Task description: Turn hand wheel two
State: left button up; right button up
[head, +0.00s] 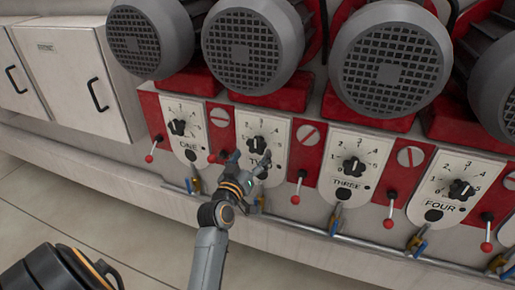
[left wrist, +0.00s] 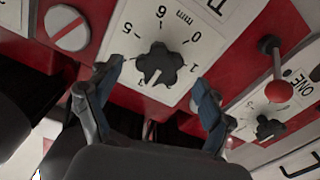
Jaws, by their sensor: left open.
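Hand wheel two is the black lobed knob (head: 258,143) on the white scale plate (head: 277,127) marked TWO, under the second motor from the left in the head view. It also shows in the left wrist view (left wrist: 158,65), upside down, with numbers around it. My left gripper (head: 249,162) is open in front of the plate's lower part and partly covers its label. In the left wrist view its two fingertips (left wrist: 155,82) stand apart, one on each side of the knob. I cannot tell whether they touch it. My right gripper is not in view.
Plates ONE (head: 185,128), THREE (head: 350,170) and FOUR (head: 445,190) carry similar knobs. Red-balled levers (head: 295,199) stick out between the plates. Grey motors (head: 250,48) overhang above. A pipe with blue-handled valves (head: 335,228) runs below. The floor (head: 130,235) in front is clear.

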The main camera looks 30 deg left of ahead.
aim_at(256, 149)
pick_arm(q)
jog(key=b+x, duration=0.1)
jog(key=x, duration=0.4)
jog(key=c, duration=1.2)
